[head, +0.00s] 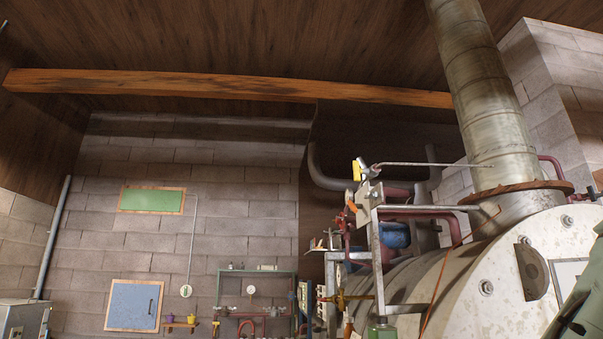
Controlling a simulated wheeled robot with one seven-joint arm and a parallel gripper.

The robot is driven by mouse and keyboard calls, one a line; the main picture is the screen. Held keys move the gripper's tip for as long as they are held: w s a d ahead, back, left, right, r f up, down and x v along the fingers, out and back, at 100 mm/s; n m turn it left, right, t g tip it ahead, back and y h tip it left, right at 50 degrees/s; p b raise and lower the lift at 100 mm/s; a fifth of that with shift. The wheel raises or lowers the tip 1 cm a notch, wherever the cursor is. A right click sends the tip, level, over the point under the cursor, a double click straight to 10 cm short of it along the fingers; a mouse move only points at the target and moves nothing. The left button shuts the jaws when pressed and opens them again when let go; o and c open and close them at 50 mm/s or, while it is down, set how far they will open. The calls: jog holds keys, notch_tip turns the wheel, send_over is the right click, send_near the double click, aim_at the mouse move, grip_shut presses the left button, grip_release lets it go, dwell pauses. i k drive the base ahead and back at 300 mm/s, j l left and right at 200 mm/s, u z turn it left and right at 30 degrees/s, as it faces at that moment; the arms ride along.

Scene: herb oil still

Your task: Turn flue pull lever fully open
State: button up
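A grey metal flue pipe (478,95) rises from the top of a large pale boiler drum (500,270) at the right of the head view. A thin rod (430,164) runs left from the flue to a small plate bracket on top of a metal frame. A yellow handle (357,170) sits at that bracket and looks like the flue pull lever. It is small here, and I cannot tell its setting. My gripper is not in view. A green-grey part at the lower right corner may be my arm.
The metal frame (376,250) with red pipes stands left of the drum. A wooden beam (230,85) crosses below the ceiling. A green shelf rack (255,272) and small pots stand by the block wall at the back.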

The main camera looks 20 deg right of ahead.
aim_at(357, 171)
jog(key=i+j+u, duration=0.75)
jog(key=u, duration=0.2)
jog(key=i+j+u, duration=0.1)
jog(key=i+u, duration=0.35)
jog(key=i, duration=0.6)
jog(key=i+j+z, duration=0.15)
jog(key=i, duration=0.4)
jog(key=i+l+z, duration=0.1)
jog(key=i+z, duration=0.2)
jog(key=z, duration=0.15)
jog(key=i+z, duration=0.4)
jog(key=i+j+z, duration=0.15)
jog(key=z, duration=0.3)
jog(key=i, duration=0.1)
